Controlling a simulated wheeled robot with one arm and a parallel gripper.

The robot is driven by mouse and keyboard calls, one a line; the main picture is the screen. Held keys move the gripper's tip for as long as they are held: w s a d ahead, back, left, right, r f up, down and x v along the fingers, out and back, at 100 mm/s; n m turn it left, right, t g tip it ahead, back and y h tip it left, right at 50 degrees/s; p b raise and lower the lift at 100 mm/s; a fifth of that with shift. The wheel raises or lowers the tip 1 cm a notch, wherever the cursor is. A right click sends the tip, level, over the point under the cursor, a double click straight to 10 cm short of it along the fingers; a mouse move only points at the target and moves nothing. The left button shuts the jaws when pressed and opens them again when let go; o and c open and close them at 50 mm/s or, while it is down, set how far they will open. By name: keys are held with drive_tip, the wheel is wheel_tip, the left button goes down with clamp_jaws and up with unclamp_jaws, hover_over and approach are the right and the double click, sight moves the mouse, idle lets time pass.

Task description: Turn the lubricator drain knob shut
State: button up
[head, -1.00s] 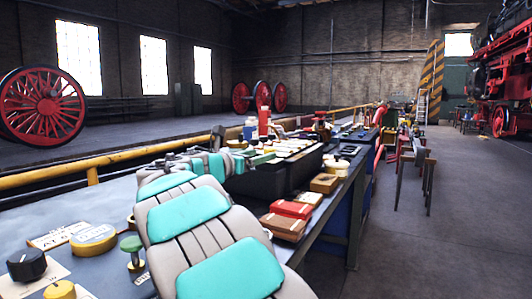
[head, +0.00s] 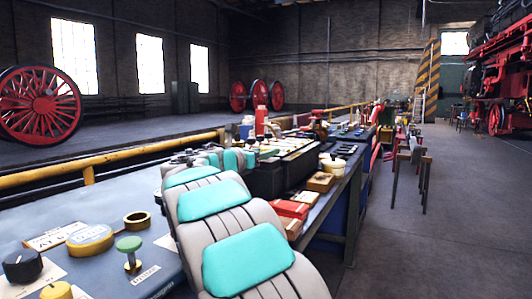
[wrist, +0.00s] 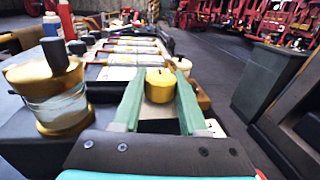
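My gripper (wrist: 158,82) is open in the wrist view, its two green fingers apart. A round yellow knob-like piece (wrist: 160,86) shows between the fingers; I cannot tell whether they touch it. A glass vessel with brass ends and a dark top (wrist: 58,92) stands to the left of the fingers. In the head view a green knob on a stem (head: 130,245), a black knob (head: 22,265) and a yellow knob (head: 57,291) are on the near bench. No readable label shows which is the lubricator drain knob. My arm hides the gripper in the head view.
The long bench (head: 70,212) holds a yellow tin (head: 90,239), a brass ring (head: 137,220), red boxes (head: 290,210) and a pale pot (head: 333,163). A yellow rail (head: 130,155) runs behind. The floor right of the bench is mostly open, with a trestle (head: 410,155).

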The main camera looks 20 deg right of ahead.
clamp_jaws()
